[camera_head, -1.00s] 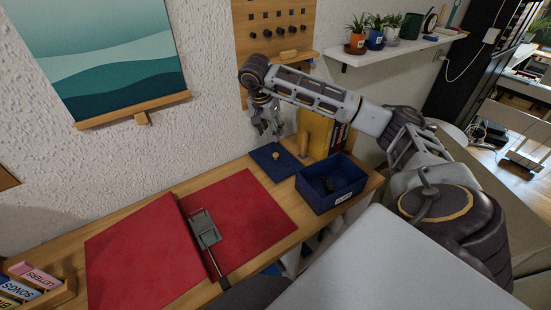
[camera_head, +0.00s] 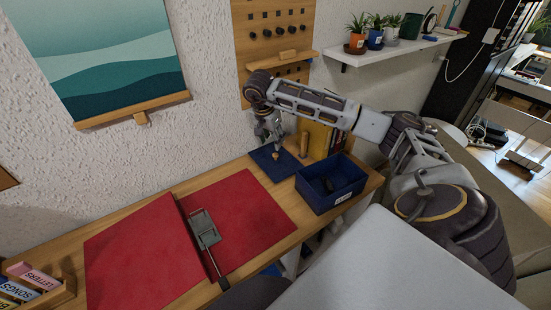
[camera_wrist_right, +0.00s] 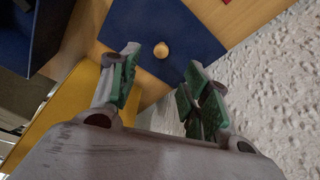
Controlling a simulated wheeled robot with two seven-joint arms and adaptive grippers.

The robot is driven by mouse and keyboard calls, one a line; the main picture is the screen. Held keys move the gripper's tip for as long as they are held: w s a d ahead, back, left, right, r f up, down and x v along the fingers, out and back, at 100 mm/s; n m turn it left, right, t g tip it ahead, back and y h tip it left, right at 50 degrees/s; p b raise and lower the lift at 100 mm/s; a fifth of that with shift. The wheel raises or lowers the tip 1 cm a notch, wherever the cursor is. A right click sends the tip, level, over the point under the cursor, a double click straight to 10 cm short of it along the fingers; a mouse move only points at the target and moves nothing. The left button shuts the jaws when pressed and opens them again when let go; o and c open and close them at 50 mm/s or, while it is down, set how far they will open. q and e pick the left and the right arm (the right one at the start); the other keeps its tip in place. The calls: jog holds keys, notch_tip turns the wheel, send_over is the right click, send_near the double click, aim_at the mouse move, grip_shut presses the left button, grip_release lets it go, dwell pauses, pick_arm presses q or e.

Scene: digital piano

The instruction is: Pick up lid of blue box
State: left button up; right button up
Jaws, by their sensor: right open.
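The blue lid (camera_head: 265,163) lies flat on the desk, left of the open blue box (camera_head: 330,188). The lid (camera_wrist_right: 185,22) also shows in the right wrist view, with its round wooden knob (camera_wrist_right: 161,50) between and beyond my fingertips. My right gripper (camera_head: 274,145) is just above the lid, near the knob. In the right wrist view the gripper (camera_wrist_right: 158,85) is open and empty, its green-padded fingers apart on either side of the knob. Whether the fingertips touch the lid cannot be told. A dark object lies inside the box. My left gripper is not in view.
A red folder (camera_head: 245,215) with a grey clip lies on the desk left of the lid. Yellow and dark books (camera_head: 317,137) and a wooden post (camera_head: 304,144) stand behind the box. The textured wall is close behind the lid.

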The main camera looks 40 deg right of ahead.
aim_at(275, 154)
jog(key=x, duration=0.3)
jog(key=shift+d+f, duration=0.1)
jog(key=shift+f, duration=0.05)
jog(key=shift+d+f, duration=0.1)
jog(key=shift+f, duration=0.35)
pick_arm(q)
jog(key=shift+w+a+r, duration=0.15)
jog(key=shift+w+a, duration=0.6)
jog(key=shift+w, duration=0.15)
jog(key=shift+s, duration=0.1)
pick_arm(e)
jog(key=shift+f, duration=0.1)
jog(key=shift+w+d+f, duration=0.1)
jog(key=shift+d+f, duration=0.05)
jog(key=shift+f, duration=0.4)
jog(key=p+x, duration=0.1)
jog(key=x, duration=0.1)
jog(key=shift+w+d+f, duration=0.1)
jog(key=shift+f, duration=0.3)
jog(key=shift+d+f, duration=0.15)
jog(key=shift+f, duration=0.35)
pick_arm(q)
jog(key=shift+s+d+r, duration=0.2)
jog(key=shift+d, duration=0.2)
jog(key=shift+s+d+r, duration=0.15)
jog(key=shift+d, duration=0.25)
pick_arm(e)
jog(key=shift+c, duration=0.3)
